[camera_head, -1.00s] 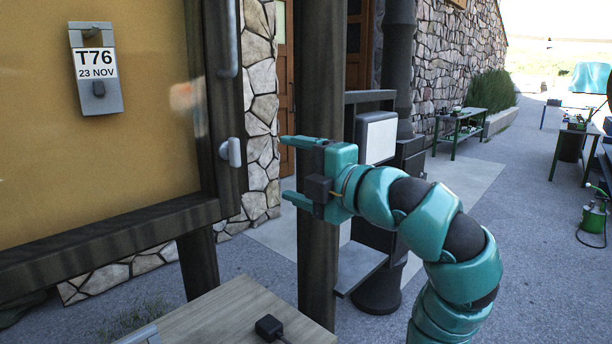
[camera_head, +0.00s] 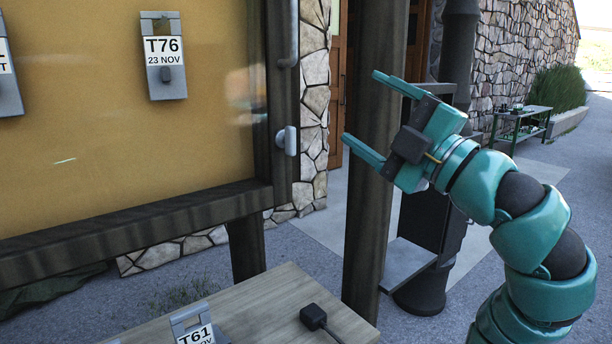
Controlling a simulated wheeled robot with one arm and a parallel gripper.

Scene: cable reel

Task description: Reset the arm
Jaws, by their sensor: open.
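My gripper (camera_head: 362,113) is open and empty, at the end of my teal and black arm (camera_head: 520,215). Its two fingers point up and to the left, in front of a dark wooden post (camera_head: 372,215). It touches nothing that I can see. The arm is bent and comes up from the lower right corner.
A board (camera_head: 110,130) at left carries a "T76 23 NOV" tag (camera_head: 164,55) and part of another. The wooden table (camera_head: 270,290) below holds a "T61" tag (camera_head: 195,325) and a small black block (camera_head: 313,317). A green bench (camera_head: 522,122) stands on paving behind.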

